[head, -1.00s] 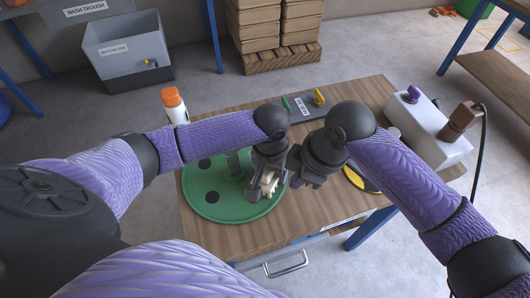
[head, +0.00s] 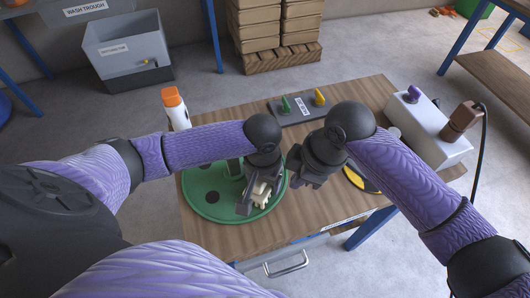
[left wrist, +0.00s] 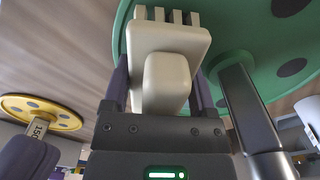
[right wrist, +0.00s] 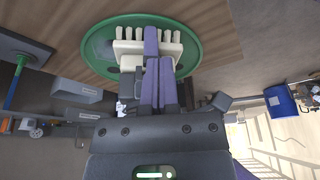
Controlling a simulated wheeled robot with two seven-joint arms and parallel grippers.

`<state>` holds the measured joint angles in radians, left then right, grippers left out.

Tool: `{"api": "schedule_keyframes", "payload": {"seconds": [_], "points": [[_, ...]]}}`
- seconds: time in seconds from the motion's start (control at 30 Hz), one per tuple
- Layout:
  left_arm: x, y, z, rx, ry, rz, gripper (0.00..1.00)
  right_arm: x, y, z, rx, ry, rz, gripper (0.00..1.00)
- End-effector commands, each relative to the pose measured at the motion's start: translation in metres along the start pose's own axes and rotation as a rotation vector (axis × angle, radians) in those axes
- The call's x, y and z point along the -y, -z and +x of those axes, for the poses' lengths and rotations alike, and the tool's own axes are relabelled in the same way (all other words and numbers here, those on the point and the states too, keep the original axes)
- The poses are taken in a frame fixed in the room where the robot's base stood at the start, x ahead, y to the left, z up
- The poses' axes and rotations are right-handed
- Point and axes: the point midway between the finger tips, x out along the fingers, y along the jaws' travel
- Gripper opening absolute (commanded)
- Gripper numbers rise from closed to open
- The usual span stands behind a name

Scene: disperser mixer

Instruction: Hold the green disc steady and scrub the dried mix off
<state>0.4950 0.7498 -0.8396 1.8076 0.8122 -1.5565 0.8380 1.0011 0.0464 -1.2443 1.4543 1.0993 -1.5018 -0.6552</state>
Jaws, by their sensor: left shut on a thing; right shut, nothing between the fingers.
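The green disc (head: 205,207) lies flat on the wooden table, with dark round spots and an upright stem (head: 234,166). My left gripper (head: 256,188) is shut on a cream block-shaped brush (head: 262,192), held over the disc's right part. In the left wrist view the brush (left wrist: 165,60) is between the fingers with its bristles toward the disc (left wrist: 240,30); contact cannot be told. My right gripper (right wrist: 151,32) is shut and empty, just right of the brush in the head view. I cannot make out any dried mix; my left arm hides part of the disc.
A yellow disc (head: 358,181) lies right of my right gripper. A white bottle with an orange cap (head: 175,108) stands at the back left. A dark panel with green and yellow knobs (head: 298,110) is at the back. A white box (head: 430,135) stands right. The table's front strip is clear.

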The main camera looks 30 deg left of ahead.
Motion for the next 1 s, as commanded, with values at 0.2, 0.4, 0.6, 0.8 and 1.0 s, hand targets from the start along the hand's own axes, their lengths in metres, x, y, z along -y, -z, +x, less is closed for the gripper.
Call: {"api": "schedule_keyframes", "payload": {"seconds": [0.2, 0.4, 0.6, 0.8, 1.0], "points": [[0.000, 0.000, 0.003, 0.000, 0.000, -0.001, 0.08, 0.000, 0.000, 0.000, 0.000, 0.000, 0.000, 0.00], [0.000, 0.003, 0.004, 0.000, 0.000, -0.001, 0.08, 0.000, 0.000, 0.000, 0.000, 0.000, 0.000, 0.00], [-0.001, 0.018, 0.003, -0.002, 0.000, -0.002, 0.08, 0.000, 0.000, 0.000, 0.000, 0.000, 0.000, 0.00], [-0.002, 0.027, 0.002, -0.002, 0.000, -0.001, 0.07, 0.000, 0.000, 0.000, 0.000, 0.000, 0.000, 0.00], [-0.002, 0.028, 0.001, -0.002, 0.000, -0.001, 0.07, 0.000, 0.000, 0.000, 0.000, 0.000, 0.000, 0.00]]}}
